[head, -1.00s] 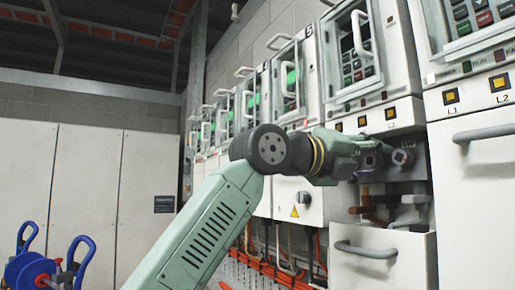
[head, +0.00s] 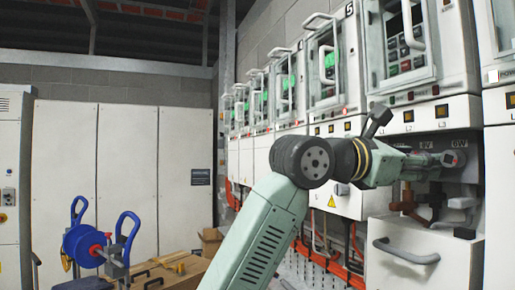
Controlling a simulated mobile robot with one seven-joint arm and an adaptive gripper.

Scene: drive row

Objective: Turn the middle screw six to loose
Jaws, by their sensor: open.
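The opened terminal compartment (head: 472,182) is at the right of the head view, below the drive's indicator strip. Labels that look like 8V (head: 425,146) and 6W (head: 460,142) show on its upper back wall. A grey terminal with a dark square end (head: 450,159) shows beneath the right label. My gripper (head: 436,161) is open and reaches from the left into the compartment, close to this terminal. I cannot tell whether it touches. The middle screw is not clearly visible; my gripper and wrist cover much of the terminal row.
A pulled-down white cover with a grey handle (head: 405,252) is below the compartment. Copper-coloured bars (head: 412,205) lie behind it. More drives (head: 325,75) line the wall to the left. A blue cable reel (head: 84,244) and cardboard boxes (head: 165,272) stand at lower left.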

